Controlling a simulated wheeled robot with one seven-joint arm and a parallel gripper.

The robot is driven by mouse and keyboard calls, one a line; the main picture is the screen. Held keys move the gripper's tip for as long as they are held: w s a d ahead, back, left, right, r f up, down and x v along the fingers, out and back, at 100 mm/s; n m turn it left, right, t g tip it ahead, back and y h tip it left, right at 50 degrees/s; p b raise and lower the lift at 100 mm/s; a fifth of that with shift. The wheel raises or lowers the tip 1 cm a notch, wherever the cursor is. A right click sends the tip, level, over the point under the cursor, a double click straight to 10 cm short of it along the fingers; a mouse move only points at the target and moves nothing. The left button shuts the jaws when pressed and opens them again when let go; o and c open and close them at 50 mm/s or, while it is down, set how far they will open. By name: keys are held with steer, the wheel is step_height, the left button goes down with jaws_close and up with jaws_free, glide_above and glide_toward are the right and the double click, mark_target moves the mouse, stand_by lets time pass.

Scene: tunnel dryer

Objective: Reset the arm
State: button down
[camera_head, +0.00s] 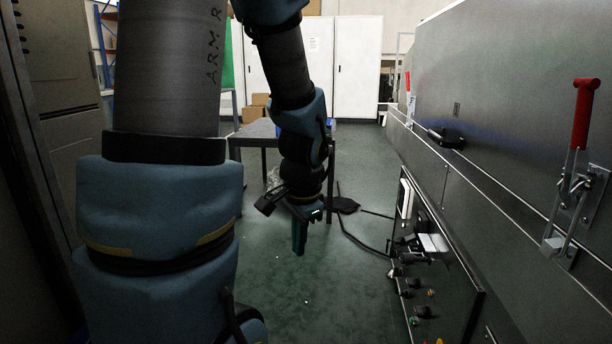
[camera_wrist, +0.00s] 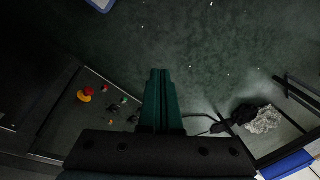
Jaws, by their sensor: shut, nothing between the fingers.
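My gripper (camera_head: 299,246) hangs from my arm in the middle of the head view, fingers pointing down over the green floor. In the wrist view my gripper (camera_wrist: 162,74) shows as two dark green fingers side by side, shut with nothing between them. It is apart from the table, the panel and the machine. My arm comes down from the top of the head view with its elbow bent, and a thick part of it covers much of the left side.
A steel dryer wall (camera_head: 530,130) with a red-handled clamp (camera_head: 583,115) stands at right. Below it is a control panel (camera_head: 425,265) with knobs. A table (camera_head: 250,135) stands behind my gripper, white cabinets (camera_head: 357,65) farther back. A cable (camera_head: 350,235) lies on the open floor (camera_head: 330,290).

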steer(key=s+a+n+h, duration=0.1)
steer(key=s+a+n, duration=0.4)
steer(key=n, duration=0.4)
step_height(320, 180, up, 29)
steer(key=w+p, duration=0.1)
steer(key=p, duration=2.7)
steer(key=shift+w+a+f+g, duration=0.15)
steer(key=shift+w+g, duration=0.05)
steer(key=shift+g, duration=0.1)
